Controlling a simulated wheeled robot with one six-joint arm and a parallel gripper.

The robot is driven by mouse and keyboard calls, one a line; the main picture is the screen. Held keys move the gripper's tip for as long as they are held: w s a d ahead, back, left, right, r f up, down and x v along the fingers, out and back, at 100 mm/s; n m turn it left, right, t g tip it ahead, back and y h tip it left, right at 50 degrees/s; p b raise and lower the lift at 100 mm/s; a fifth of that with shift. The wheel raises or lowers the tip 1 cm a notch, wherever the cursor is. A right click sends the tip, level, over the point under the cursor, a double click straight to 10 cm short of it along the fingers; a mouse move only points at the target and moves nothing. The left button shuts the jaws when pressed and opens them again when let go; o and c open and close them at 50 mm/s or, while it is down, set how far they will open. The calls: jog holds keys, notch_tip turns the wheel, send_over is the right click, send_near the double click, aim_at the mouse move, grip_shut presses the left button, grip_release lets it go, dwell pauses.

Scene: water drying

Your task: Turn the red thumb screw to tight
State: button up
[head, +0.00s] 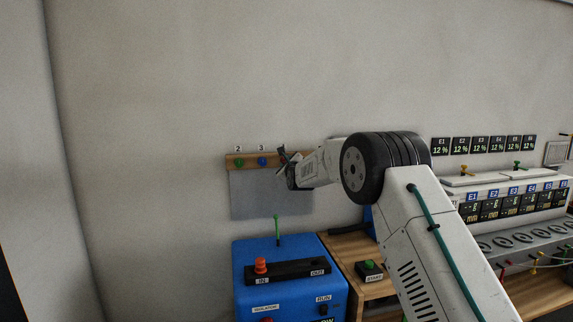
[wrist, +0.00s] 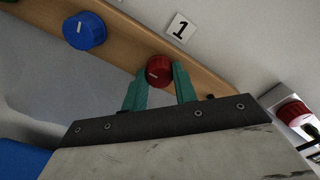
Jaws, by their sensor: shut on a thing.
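The red thumb screw (wrist: 159,70) is a round knob with a pale mark on its face, on the wooden rail below the label "1" in the wrist view. My gripper (wrist: 159,84) has its two green fingers on either side of the screw, shut on it. In the head view my gripper (head: 285,163) reaches the right part of the wooden rail (head: 229,161), and my arm hides the red screw there.
A blue knob (wrist: 84,30) sits beside the red screw on the rail. In the head view a green knob (head: 240,162) is further left. A grey panel (head: 262,200) hangs below the rail. A blue machine (head: 245,255) with an upright green lever (head: 277,227) stands below.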

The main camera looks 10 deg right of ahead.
jog(key=shift+f, duration=0.2)
jog(key=o, duration=1)
jog(key=shift+r, duration=0.15)
jog(key=shift+s, duration=0.1)
jog(key=s, duration=0.7)
jog(key=shift+s, duration=0.35)
